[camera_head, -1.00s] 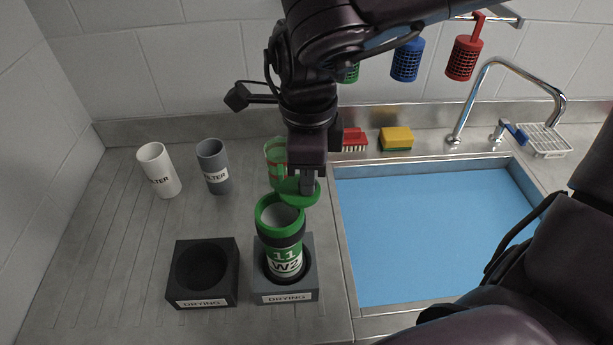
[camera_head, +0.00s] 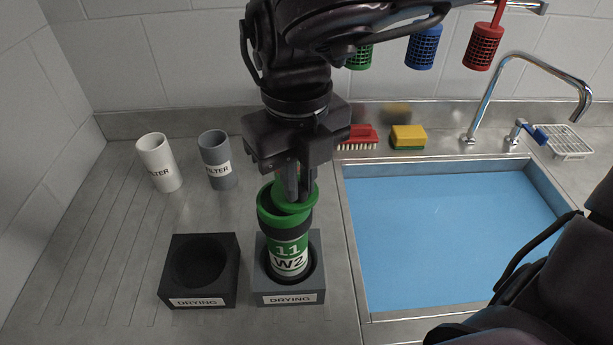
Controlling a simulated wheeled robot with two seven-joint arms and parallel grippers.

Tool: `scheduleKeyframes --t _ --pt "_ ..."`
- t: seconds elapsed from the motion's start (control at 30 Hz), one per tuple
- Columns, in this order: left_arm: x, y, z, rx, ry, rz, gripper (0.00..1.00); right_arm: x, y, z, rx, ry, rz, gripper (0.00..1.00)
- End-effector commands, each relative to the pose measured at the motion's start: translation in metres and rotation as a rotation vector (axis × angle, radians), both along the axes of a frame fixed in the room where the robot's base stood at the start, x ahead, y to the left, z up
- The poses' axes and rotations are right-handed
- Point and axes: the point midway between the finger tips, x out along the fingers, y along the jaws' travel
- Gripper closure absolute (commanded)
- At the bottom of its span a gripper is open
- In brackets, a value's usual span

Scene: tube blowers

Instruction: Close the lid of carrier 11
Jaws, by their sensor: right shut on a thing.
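Carrier 11 (camera_head: 288,252) is a green and white tube marked "11" and "W2", standing upright in the right-hand drying block (camera_head: 288,298). Its green lid (camera_head: 297,206) is at the top of the tube, over part of the mouth. The lid looks tilted, and I cannot tell how far it is from the rim. My right gripper (camera_head: 293,196) points down over the carrier with its narrow fingers shut on the lid. The gripper body hides what is behind it. My left gripper is not in view.
An empty dark drying block (camera_head: 200,302) stands to the left. A white filter tube (camera_head: 160,163) and a grey one (camera_head: 215,160) stand behind it. A blue-floored sink (camera_head: 450,235) is on the right, with a red brush (camera_head: 358,136) and yellow sponge (camera_head: 408,136) behind.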

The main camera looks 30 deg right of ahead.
Motion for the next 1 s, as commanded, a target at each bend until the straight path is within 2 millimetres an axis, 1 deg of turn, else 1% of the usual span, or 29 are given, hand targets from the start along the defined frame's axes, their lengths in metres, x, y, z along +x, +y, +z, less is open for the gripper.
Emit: scheduleKeyframes --t 0.1,0.3,0.5,0.7,1.0 --pt "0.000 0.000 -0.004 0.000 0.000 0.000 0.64 0.000 0.006 -0.001 0.002 0.000 -0.104 1.00" --pt "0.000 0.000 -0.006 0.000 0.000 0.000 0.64 0.001 0.013 0.000 0.001 0.000 -0.255 1.00" --pt "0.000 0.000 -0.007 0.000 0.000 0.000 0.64 0.003 0.017 0.000 0.001 0.000 -0.359 1.00" --pt "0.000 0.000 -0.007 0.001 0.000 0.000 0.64 0.004 0.020 0.000 0.001 0.001 -0.417 1.00" --pt "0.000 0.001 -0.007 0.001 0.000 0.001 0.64 0.004 0.021 0.000 0.001 0.000 -0.438 1.00"
